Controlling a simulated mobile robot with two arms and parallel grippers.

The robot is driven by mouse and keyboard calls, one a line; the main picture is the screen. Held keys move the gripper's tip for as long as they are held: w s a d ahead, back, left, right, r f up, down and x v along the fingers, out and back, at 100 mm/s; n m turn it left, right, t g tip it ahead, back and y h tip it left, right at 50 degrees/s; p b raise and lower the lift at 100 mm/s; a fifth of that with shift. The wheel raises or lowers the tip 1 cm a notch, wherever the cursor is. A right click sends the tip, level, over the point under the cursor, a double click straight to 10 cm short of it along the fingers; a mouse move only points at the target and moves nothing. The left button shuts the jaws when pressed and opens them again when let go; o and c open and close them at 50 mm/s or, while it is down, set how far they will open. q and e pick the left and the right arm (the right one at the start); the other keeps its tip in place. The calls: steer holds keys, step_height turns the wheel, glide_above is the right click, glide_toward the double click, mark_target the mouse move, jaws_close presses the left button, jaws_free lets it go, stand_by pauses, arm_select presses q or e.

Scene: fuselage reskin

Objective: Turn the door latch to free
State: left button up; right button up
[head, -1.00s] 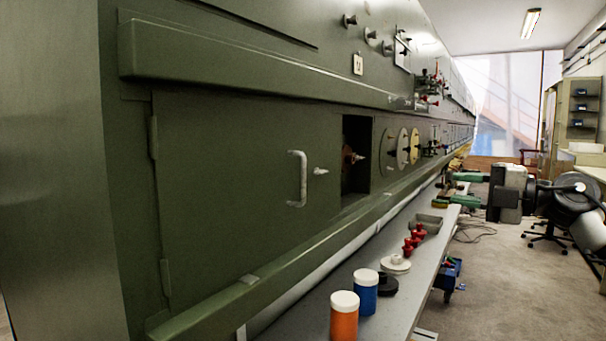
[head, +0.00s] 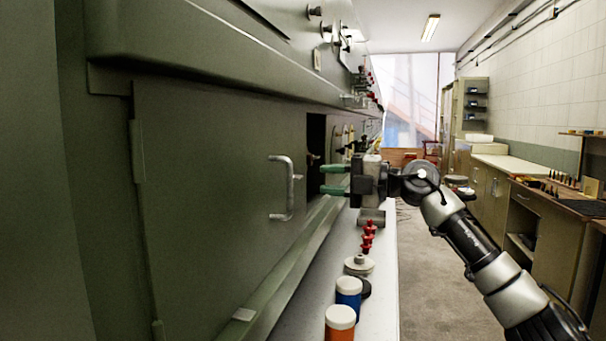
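The green door (head: 200,200) fills the left of the head view and looks closed. It has a pale D-shaped handle (head: 290,188) near its right edge. The small light latch (head: 298,177) shows just right of the handle and is partly hidden by it. My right gripper (head: 326,179) has green fingers, spread apart one above the other, with nothing between them. Its fingers point left toward the door, a short way right of the latch; I see no contact. My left gripper is not in view.
A dark opening (head: 316,150) lies right of the door. Below, a grey shelf (head: 385,275) holds an orange jar (head: 340,324), a blue jar (head: 349,291), a pale disc (head: 359,264) and red parts (head: 368,238). The floor (head: 440,285) to the right is open.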

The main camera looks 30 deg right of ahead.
mark_target(301, 177)
steer(key=x, duration=0.5)
steer(key=shift+w+p, duration=0.15)
steer(key=shift+p, duration=0.2)
jaws_close()
